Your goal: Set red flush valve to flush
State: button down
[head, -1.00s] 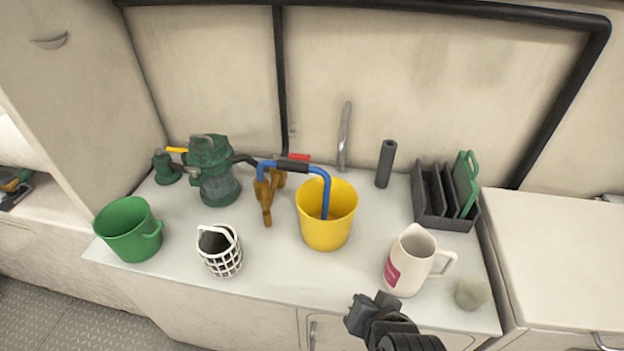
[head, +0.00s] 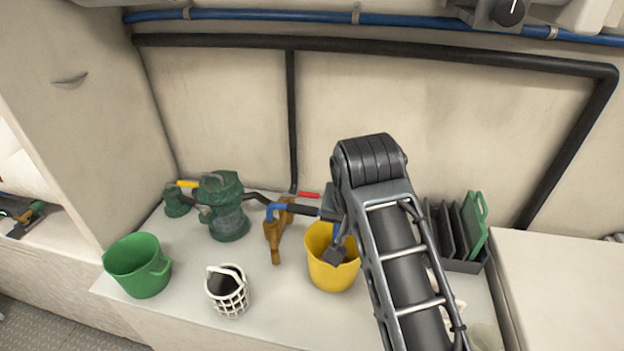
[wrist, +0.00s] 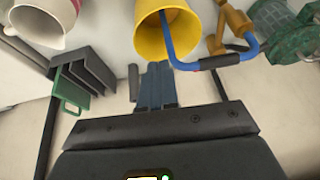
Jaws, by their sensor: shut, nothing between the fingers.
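A small red lever (head: 308,194) shows behind the counter items, near the wall, just right of the dark vertical pipe. A bronze valve body (head: 279,232) stands in front of it. A blue hose with a black sleeve (head: 297,209) runs from the valve area towards the yellow bucket (head: 325,270). My gripper (head: 336,257) is over the yellow bucket in the head view, partly hidden by my arm. In the wrist view its fingers (wrist: 157,85) are shut and empty, with the bucket (wrist: 150,38) and hose beyond them. I cannot make out the red lever in the wrist view.
A green strainer (head: 226,212) with a yellow lever (head: 188,184) stands at left. A green bucket (head: 138,266) and white basket (head: 228,292) are in front. A grey rack (head: 466,264) stands at right. A white pitcher (wrist: 50,20) shows in the wrist view.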

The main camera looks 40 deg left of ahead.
aim_at(286, 195)
jog(key=i+j, duration=0.2)
jog(key=j, duration=0.15)
jog(key=i+j, duration=0.15)
jog(key=j, duration=0.25)
jog(key=i+j, duration=0.2)
jog(key=j, duration=0.15)
